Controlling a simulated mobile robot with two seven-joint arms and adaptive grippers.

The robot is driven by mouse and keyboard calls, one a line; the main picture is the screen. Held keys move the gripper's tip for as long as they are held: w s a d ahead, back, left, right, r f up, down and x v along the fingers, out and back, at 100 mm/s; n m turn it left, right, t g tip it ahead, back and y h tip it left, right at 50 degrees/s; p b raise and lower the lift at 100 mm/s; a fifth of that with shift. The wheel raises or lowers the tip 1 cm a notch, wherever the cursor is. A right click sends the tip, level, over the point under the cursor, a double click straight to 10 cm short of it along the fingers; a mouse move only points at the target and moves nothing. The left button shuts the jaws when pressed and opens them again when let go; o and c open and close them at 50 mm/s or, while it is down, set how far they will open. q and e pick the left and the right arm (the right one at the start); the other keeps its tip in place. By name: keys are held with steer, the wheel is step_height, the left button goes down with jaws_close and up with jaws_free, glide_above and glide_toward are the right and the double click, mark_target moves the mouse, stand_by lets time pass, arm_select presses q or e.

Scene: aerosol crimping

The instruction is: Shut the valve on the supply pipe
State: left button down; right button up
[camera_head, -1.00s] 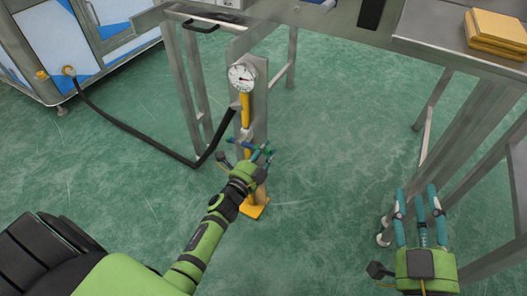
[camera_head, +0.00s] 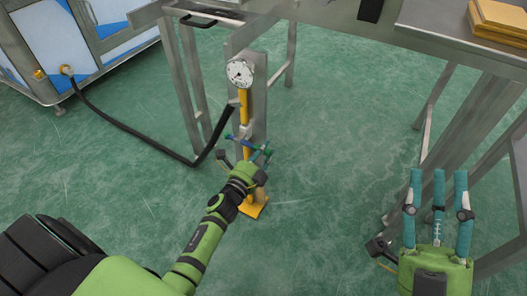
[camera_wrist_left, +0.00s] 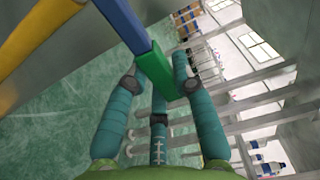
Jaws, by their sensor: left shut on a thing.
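The yellow supply pipe (camera_head: 244,105) runs down a metal post in the head view, with a round white gauge (camera_head: 240,73) at its top. The valve's blue lever (camera_head: 240,143) with a green end crosses the pipe low down. In the left wrist view the blue bar (camera_wrist_left: 121,24) runs into the green end (camera_wrist_left: 155,72). My left gripper (camera_head: 258,156) is shut on this green end, its teal fingers around it. My fingers and wrist partly hide the lower valve. My right gripper (camera_head: 438,195) is open and empty, fingers apart, at lower right.
A black hose (camera_head: 130,139) runs from the blue-and-white machine (camera_head: 101,35) to the pipe. A steel table (camera_head: 340,22) stands above and behind, with yellow-brown boards (camera_head: 499,19) at right. Its legs stand near my right gripper. The green floor (camera_head: 330,150) between my arms is clear.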

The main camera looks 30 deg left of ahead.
arm_select(q)
steer(key=c, duration=1)
jaws_free()
steer(key=shift+f, duration=0.1)
steer(key=s, duration=1.2)
steer(key=shift+a, duration=0.25)
